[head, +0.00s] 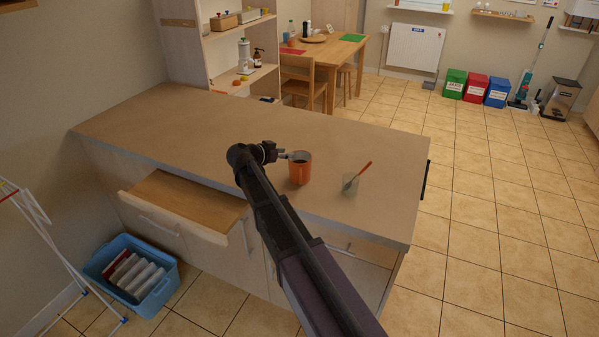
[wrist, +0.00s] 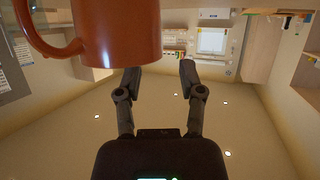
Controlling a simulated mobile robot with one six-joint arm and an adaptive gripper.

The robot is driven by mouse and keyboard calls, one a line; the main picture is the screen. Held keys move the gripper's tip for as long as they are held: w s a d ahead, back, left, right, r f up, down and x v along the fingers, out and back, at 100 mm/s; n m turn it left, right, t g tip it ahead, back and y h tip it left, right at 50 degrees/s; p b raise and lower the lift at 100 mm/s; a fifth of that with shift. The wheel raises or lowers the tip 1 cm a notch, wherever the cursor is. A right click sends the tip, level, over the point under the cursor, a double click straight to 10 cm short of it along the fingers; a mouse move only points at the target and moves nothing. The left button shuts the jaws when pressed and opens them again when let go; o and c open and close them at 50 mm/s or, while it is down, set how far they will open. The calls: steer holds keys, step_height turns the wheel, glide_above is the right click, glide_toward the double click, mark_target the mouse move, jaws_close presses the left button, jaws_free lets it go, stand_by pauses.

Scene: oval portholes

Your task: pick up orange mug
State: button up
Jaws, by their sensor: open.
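The orange mug (head: 299,172) stands upright on the counter (head: 190,130) in the head view. It fills the upper left of the wrist view (wrist: 118,32), cut off by the top edge, with its handle at the left. My gripper (head: 286,155) is at the mug's left, close to its rim. In the wrist view, my gripper (wrist: 159,76) has its two fingers apart with nothing between them. The mug lies ahead of the fingertips and off to the left. Whether a fingertip touches it cannot be told.
A glass (head: 350,184) with a red-handled utensil stands on the counter right of the mug. A drawer (head: 185,200) is pulled out at the front left. A blue basket (head: 130,270) is on the floor. The counter's left part is clear.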

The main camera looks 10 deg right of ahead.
steer(key=shift+b+x, duration=0.45)
steer(key=shift+x, duration=1.2)
steer(key=shift+f, duration=0.1)
jaws_close()
